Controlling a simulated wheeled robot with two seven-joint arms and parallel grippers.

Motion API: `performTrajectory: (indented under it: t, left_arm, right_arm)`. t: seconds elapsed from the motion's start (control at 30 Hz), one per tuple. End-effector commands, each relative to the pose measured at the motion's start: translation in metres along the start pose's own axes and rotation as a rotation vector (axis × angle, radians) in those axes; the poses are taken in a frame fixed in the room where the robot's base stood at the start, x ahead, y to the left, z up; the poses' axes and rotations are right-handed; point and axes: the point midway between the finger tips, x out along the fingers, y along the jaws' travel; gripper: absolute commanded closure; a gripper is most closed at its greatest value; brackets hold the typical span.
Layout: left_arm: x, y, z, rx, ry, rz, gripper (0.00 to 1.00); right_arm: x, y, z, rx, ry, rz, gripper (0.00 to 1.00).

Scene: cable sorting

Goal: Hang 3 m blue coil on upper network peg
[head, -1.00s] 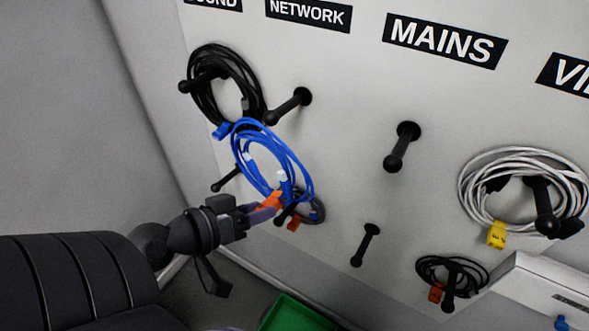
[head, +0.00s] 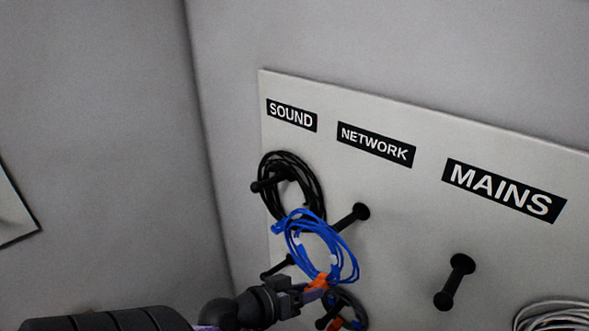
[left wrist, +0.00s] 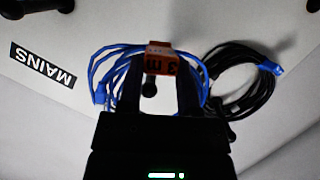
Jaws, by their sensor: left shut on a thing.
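The blue coil (head: 345,250) hangs in the air in front of the board, in the head view below and left of the upper network peg (head: 353,216). My left gripper (head: 316,285) is shut on the coil's orange tag at its lower edge. In the left wrist view the tag (left wrist: 162,62) reads 3 m upside down between the fingers, with blue loops (left wrist: 103,72) on both sides. A dark peg end (left wrist: 149,89) shows between the fingers; I cannot tell whether it is inside the loop. My right gripper is out of view.
A black coil (head: 291,158) hangs on the upper sound peg, close beside the blue coil. A darker coil (head: 354,305) with an orange tag hangs low under NETWORK. A bare mains peg (head: 456,275) sticks out at right. A white coil (head: 550,315) shows at the bottom right.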

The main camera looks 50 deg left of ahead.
Motion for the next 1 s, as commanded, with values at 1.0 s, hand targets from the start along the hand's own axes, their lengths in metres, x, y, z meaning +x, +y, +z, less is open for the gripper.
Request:
performTrajectory:
  t: [1.0]
  left_arm:
    - [0.097, -0.007, -0.027, -0.001, 0.002, 0.0, 1.0]
  right_arm:
    - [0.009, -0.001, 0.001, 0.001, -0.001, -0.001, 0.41]
